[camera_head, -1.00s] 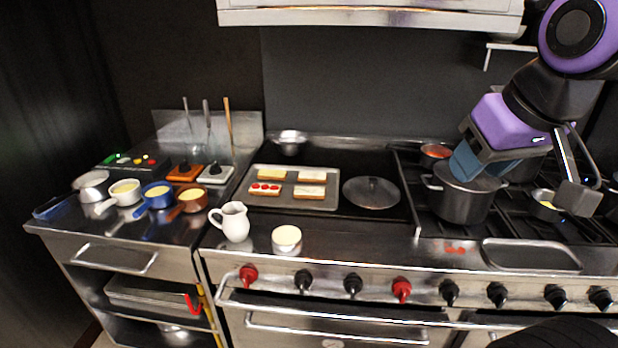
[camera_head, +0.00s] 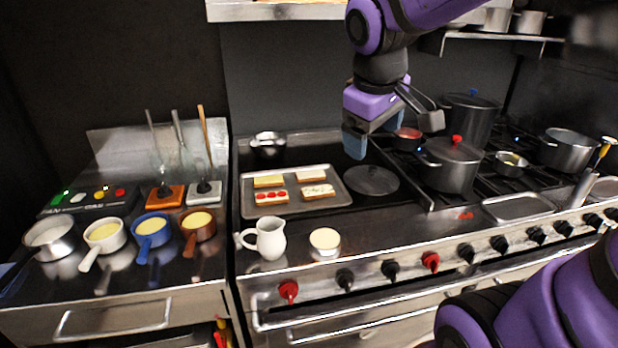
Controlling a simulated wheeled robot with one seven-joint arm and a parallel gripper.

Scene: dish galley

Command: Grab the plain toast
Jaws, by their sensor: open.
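A grey tray (camera_head: 247,205) on the stove's left part holds several slices of toast. The back right slice (camera_head: 311,176) looks plain, with a pale top and brown edge, though its surface is small in view. The back left slice (camera_head: 268,181) is topped with yellow. The front left slice (camera_head: 271,197) carries red rounds. The front right slice (camera_head: 318,191) has a whitish, lumpy topping. My gripper (camera_head: 392,132) is open and empty, above and to the right of the tray, apart from every slice.
A round dark plate (camera_head: 370,180) lies right of the tray. A lidded pot (camera_head: 450,167) and a red-filled pan (camera_head: 407,139) stand to the right. A white jug (camera_head: 266,238) and a small cream-filled bowl (camera_head: 325,241) stand in front. Several small pans line the left counter.

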